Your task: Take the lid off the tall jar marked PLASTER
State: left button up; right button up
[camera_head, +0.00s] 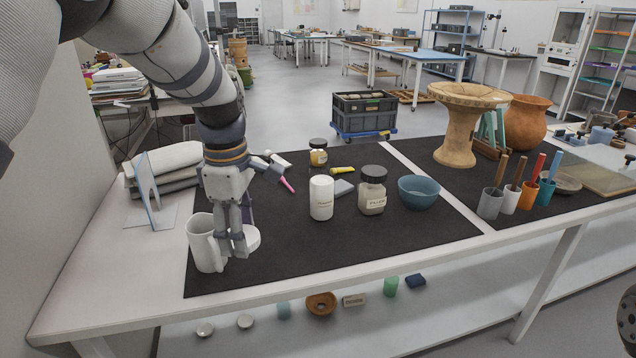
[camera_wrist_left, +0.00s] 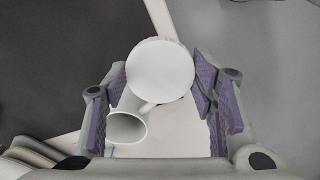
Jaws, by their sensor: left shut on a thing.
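My left gripper (camera_head: 238,248) is low over the front left of the dark mat, its fingers closed on a white round lid (camera_head: 252,238). In the left wrist view the lid (camera_wrist_left: 160,70) fills the space between the finger pads, flat face to the camera.
A white mug (camera_head: 203,245) stands close beside the left gripper; it also shows in the left wrist view (camera_wrist_left: 127,126). The front middle of the mat is clear.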

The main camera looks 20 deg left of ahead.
aim_at(322, 172)
jog(key=i, duration=1.35)
